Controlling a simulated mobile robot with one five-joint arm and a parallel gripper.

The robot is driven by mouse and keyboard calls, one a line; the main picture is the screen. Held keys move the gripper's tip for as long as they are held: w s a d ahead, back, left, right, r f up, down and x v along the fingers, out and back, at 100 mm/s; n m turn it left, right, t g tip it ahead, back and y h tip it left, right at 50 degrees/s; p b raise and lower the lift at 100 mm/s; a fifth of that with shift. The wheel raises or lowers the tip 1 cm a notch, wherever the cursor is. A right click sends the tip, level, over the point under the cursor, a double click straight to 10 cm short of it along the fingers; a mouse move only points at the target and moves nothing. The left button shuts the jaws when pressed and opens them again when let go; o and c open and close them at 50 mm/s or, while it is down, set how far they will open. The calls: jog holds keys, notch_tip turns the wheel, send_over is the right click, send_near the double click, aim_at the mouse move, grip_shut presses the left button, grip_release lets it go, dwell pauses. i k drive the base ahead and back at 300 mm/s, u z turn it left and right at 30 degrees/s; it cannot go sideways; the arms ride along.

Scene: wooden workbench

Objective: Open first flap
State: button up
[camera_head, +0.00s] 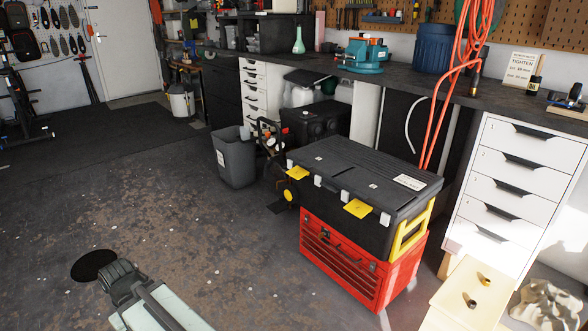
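A black toolbox (345,195) with a closed lid (360,165) sits on top of a red metal tool chest (345,260), right of centre. Two flat yellow flaps show along the lid's front edge: a left flap (298,173) and a right flap (358,208). Both appear to stick outward from the front; I cannot tell how they are latched. Small white clips sit beside them. A dark joint and pale link of my arm show at the lower left, well apart from the toolbox. I see no gripper fingers.
A grey bin (234,157) stands left of the toolbox, with a black and yellow machine (283,189) between them. White drawers (515,185) and a cream box (471,295) stand at right. Orange hose (452,70) hangs behind. The floor in front is mostly free.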

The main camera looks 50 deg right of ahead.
aim_at(310, 156)
jog(key=u, duration=0.05)
jog(key=i, duration=1)
